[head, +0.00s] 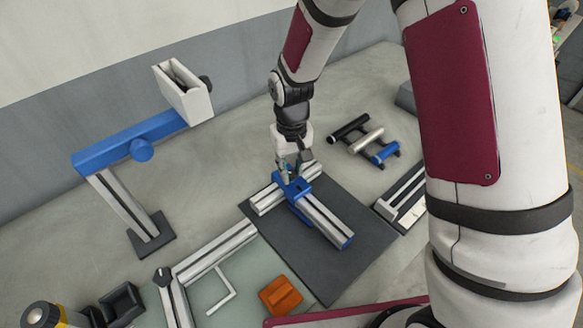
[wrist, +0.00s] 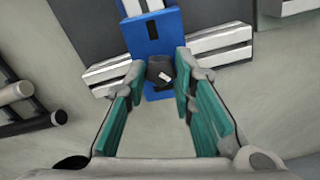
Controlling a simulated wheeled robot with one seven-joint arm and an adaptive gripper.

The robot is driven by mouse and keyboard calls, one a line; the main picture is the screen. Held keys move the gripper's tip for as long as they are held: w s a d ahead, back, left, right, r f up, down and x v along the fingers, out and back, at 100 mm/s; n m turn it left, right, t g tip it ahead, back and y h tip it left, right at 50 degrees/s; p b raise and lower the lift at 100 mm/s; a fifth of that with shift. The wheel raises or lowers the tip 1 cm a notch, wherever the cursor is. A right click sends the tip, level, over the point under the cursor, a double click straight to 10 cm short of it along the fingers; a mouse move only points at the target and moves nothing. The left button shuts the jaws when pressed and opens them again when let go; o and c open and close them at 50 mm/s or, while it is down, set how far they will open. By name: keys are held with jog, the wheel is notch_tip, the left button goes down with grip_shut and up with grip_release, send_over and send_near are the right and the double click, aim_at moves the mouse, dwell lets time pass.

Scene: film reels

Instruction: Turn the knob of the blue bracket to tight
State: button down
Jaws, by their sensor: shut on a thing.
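The blue bracket (head: 299,188) sits where two silver slotted rails join in a T on a dark mat. In the wrist view the bracket (wrist: 152,42) lies straight ahead, with its dark knob (wrist: 157,69) at the near end. The knob carries a small white mark. My gripper (head: 290,168) reaches down onto the bracket from above and hides the knob in the head view. In the wrist view its teal-padded fingers (wrist: 161,84) are shut on the knob, one on each side. I cannot tell from the mark how tight the knob is.
A blue-armed stand (head: 120,140) with a white box-like head rises at left. A rack of black, silver and blue cylinders (head: 362,137) lies behind right. The dark mat (head: 350,265) is bare in front. An orange block (head: 281,296) and silver rails (head: 215,252) lie front left.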

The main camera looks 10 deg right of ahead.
aim_at(291, 173)
jog(key=m, duration=0.4)
jog(key=shift+p, duration=0.4)
jog(key=shift+m+p, duration=0.35)
jog(key=shift+m, duration=1.35)
jog(key=c, duration=1.3)
grip_release()
jog(key=shift+c, duration=0.2)
notch_tip(291, 173, up, 12)
